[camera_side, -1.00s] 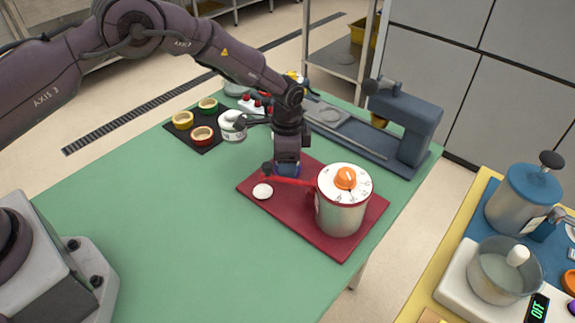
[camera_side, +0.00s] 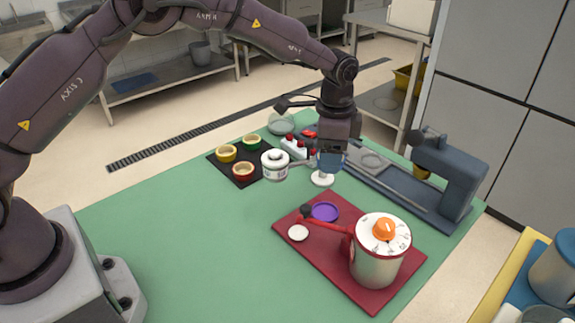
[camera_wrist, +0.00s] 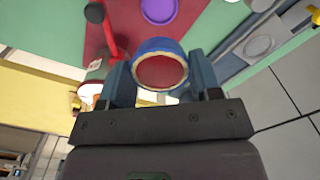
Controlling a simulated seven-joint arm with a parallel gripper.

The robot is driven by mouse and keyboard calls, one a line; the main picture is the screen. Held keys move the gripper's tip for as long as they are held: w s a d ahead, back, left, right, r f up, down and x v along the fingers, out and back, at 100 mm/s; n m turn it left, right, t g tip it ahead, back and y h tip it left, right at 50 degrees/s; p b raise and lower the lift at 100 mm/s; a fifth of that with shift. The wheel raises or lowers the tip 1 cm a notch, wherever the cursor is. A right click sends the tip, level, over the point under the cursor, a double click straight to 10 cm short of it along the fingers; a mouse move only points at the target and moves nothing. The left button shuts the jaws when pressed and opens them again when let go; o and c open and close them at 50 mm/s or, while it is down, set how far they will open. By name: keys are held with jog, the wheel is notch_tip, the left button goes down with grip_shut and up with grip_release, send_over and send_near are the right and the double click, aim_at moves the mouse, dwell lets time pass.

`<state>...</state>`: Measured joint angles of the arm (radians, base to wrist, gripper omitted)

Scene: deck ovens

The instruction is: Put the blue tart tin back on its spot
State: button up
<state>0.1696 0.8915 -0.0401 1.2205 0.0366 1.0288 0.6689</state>
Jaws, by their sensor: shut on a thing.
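The blue tart tin (camera_wrist: 160,46) is between the fingers of my gripper (camera_wrist: 160,75), which is shut on it; its rim is pale and its inside looks reddish. In the side view the tin (camera_side: 331,160) is held in the air under my gripper (camera_side: 333,150), right of the dark mat and beyond the red board. The dark mat (camera_side: 222,168) carries a yellow tin (camera_side: 226,153), a green tin (camera_side: 252,142) and a red tin (camera_side: 243,169). Its right corner is partly hidden by a white jar (camera_side: 274,167).
The red board (camera_side: 350,275) holds a metal pot with an orange knob (camera_side: 378,258), a red lever and a purple disc (camera_side: 325,211). A white round-based piece (camera_side: 322,180) stands below my gripper. A blue-grey machine (camera_side: 442,175) is at right. The front left of the green table is clear.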

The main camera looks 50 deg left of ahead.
jog(key=r, duration=0.2)
jog(key=a+r, duration=0.1)
jog(key=r, duration=0.1)
jog(key=s+a+n, duration=0.5)
jog(key=a, duration=0.5)
jog(key=s+a+n, duration=0.5)
jog(key=a, duration=0.6)
jog(key=w+a+f, duration=0.1)
jog(key=w+f, duration=0.3)
jog(key=w+a+f, duration=0.1)
jog(key=w+f, duration=0.4)
jog(key=w+a+f, duration=0.1)
jog(key=w+f, duration=0.3)
jog(key=f, duration=0.1)
jog(key=shift+w+f, duration=0.1)
jog(key=shift+w, duration=0.2)
jog(key=shift+w+f, duration=0.2)
jog(key=shift+f, duration=0.15)
jog(key=shift+w+f, duration=0.15)
jog(key=shift+f, duration=1.45)
jog(key=shift+f, duration=0.15)
